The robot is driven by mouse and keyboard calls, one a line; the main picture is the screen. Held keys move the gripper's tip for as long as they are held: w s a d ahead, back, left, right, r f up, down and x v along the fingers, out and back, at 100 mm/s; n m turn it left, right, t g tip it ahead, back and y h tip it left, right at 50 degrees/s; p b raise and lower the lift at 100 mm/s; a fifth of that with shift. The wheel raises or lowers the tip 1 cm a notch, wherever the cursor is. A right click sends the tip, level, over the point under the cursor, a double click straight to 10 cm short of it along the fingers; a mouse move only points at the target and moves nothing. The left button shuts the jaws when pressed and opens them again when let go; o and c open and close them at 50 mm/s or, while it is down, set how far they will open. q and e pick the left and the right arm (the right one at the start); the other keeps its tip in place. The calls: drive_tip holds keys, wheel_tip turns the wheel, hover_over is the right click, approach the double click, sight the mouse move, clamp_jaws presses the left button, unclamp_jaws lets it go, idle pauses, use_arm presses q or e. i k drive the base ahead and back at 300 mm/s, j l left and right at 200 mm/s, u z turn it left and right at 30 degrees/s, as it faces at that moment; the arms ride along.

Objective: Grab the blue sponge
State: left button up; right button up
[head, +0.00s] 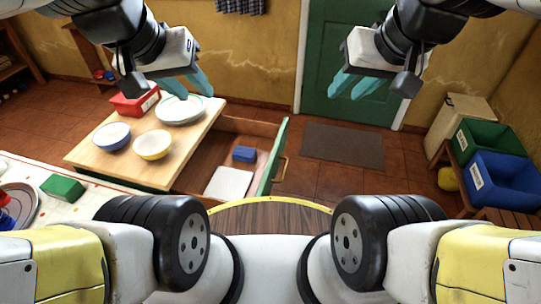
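A small blue block, which looks like the blue sponge (244,154), lies inside an open drawer (208,158) in the head view. The drawer has a green front and stands out to the right of a wooden-topped counter. My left gripper (193,94) is raised above the far part of the counter, up and to the left of the sponge in the picture. Its teal fingers are apart and empty. My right gripper (345,95) is raised on the right, in front of the green door, also open and empty. Neither gripper touches the sponge.
A white board (229,182) lies in the drawer near the sponge. The counter (112,165) holds a blue bowl (112,136), yellow bowl (152,145), plate (181,109) and red box (134,101). A green block (63,187) sits at left. Green (486,140) and blue bins (503,178) stand right.

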sight(245, 154)
drive_tip(key=i+l+u, duration=0.15)
drive_tip(key=l+u, duration=0.55)
drive_tip(key=u, duration=0.2)
drive_tip(key=i+l+u, duration=0.1)
drive_tip(key=l+u, duration=0.35)
